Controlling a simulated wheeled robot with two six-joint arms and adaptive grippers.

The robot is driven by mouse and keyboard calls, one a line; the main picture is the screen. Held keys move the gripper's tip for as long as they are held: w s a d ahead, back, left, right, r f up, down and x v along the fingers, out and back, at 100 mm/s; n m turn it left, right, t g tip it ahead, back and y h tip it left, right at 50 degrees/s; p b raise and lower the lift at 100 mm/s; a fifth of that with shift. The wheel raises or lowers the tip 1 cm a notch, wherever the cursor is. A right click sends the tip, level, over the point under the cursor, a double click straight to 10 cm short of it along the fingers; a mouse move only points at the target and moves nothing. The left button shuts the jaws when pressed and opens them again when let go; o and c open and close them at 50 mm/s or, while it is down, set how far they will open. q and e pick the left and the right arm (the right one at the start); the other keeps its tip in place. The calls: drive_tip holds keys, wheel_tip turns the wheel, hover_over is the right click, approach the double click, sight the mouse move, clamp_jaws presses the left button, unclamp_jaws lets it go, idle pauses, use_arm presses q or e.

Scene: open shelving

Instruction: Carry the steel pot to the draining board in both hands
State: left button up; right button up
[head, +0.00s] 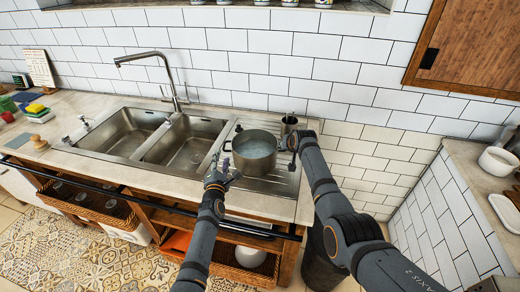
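The steel pot (254,163) is upright at the draining board (283,185), right of the two sink bowls. Its inside looks pale. Whether its base rests fully on the board is hard to tell. My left gripper (222,170) is at the pot's front left, its fingers spread open with nothing between them, just off the pot's left handle. My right gripper (291,142) is at the pot's right side, by the right handle. Its fingers are small and partly hidden there, so I cannot tell whether they are shut on the handle.
A dark utensil cup (289,124) stands just behind my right gripper. The tap (172,85) rises behind the sink bowls (190,147). Sponges (37,112) lie at the far left of the counter. A dark rail (150,195) runs along the counter's front. A tiled wall is behind.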

drive_tip(key=v, duration=1.2)
drive_tip(key=shift+f, duration=0.1)
